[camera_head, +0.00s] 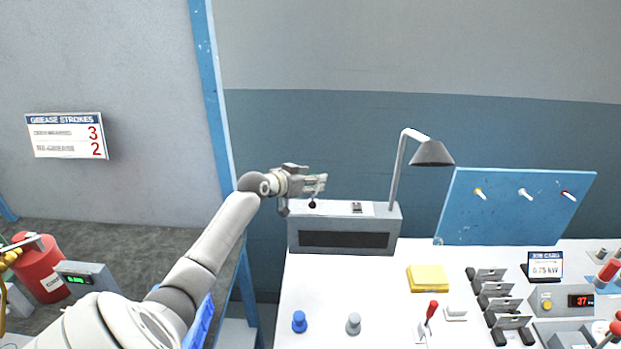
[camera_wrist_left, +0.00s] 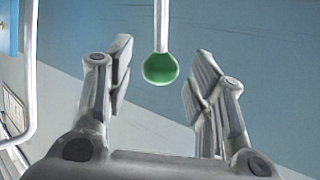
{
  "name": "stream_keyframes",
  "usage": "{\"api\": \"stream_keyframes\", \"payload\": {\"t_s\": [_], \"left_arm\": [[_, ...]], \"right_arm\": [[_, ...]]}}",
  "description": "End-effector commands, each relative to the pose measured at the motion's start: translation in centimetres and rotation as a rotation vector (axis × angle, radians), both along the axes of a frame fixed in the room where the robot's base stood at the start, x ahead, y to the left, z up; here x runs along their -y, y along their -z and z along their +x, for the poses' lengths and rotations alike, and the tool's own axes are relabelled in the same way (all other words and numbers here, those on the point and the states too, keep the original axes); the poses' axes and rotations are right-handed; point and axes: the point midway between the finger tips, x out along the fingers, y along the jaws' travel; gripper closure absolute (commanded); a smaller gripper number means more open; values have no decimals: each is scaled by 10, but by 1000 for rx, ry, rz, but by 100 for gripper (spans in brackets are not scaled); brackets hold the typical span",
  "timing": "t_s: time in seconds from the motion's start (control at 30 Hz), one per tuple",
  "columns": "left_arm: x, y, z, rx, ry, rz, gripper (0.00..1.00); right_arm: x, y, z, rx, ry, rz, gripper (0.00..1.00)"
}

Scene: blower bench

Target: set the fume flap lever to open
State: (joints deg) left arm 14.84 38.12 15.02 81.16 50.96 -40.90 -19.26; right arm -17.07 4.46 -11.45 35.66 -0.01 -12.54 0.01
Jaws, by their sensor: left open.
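A green ball knob on a thin pale rod (camera_wrist_left: 161,68) shows in the left wrist view; it appears to be the fume flap lever. The knob lies in the gap between the two fingers of my left gripper (camera_wrist_left: 163,78), with space on both sides. In the head view, my open left gripper (camera_head: 316,184) is over the left end of a grey box (camera_head: 296,228) with a dark front slot. The green knob is hard to make out there. A small dark knob (camera_head: 312,205) shows just below the fingers. My right gripper is not in view.
The white bench holds a yellow block (camera_head: 428,278), a red-handled lever (camera_head: 431,311) and several switches at right.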

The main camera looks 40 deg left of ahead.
Motion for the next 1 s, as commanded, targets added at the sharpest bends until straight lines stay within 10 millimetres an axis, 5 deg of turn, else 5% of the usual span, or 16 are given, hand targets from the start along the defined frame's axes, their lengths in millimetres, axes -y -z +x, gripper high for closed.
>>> {"api": "stream_keyframes", "payload": {"t_s": [0.33,0.73,1.0], "left_arm": [[0,1,3,0,0,1,50],[0,1,3,0,0,0,100],[0,2,2,5,1,5,100]], "right_arm": [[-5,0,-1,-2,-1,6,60],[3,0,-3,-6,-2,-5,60],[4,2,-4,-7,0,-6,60]]}}
